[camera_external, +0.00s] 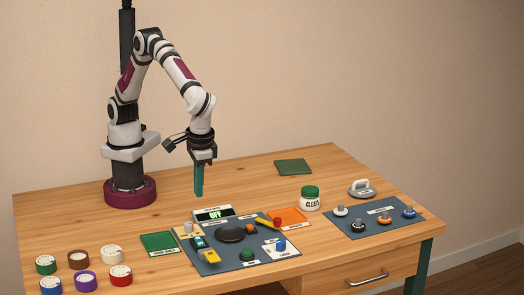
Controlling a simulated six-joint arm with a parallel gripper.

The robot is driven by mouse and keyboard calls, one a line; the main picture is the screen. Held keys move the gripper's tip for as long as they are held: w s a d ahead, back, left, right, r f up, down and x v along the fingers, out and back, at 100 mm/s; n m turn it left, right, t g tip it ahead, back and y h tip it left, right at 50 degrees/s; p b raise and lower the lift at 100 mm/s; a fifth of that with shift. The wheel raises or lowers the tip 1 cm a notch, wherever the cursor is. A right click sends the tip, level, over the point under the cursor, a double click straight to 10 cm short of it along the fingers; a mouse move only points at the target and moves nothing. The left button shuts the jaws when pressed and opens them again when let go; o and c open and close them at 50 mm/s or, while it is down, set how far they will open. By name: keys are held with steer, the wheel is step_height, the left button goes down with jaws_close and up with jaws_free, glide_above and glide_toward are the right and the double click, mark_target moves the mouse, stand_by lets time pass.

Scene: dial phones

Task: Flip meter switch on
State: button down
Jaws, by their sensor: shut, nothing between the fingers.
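The meter (213,213) is a small box with a dark display reading "OFF" in green. It stands at the back edge of a blue-grey mat (225,264) near the middle of the table. I cannot make out its switch at this size. My gripper (199,194) points straight down with its teal fingers shut and empty. It hangs above the table, behind and slightly left of the meter in the picture, apart from it.
A black round dish (230,235), a yellow-grey item (209,257) and other small parts crowd the mat. Several coloured round dials (85,281) sit front left. The table's back left is clear.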

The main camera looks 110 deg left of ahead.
mark_target(199, 239)
steer(key=f, duration=0.4)
steer(key=s+a+f, duration=0.1)
steer(key=f, duration=0.4)
steer(key=s+a+f, duration=0.1)
steer(key=f, duration=0.3)
steer(key=shift+f, duration=0.35)
steer(key=shift+s+a+f, duration=0.5)
steer(key=shift+a+f, duration=0.1)
steer(key=shift+f, duration=0.1)
steer(key=shift+w, duration=0.1)
steer(key=shift+w+d+r, duration=0.1)
steer(key=shift+w+d, duration=0.5)
steer(key=shift+r, duration=0.1)
step_height(199, 239, up, 15)
steer(key=w+d, duration=0.1)
steer(key=shift+d, duration=0.2)
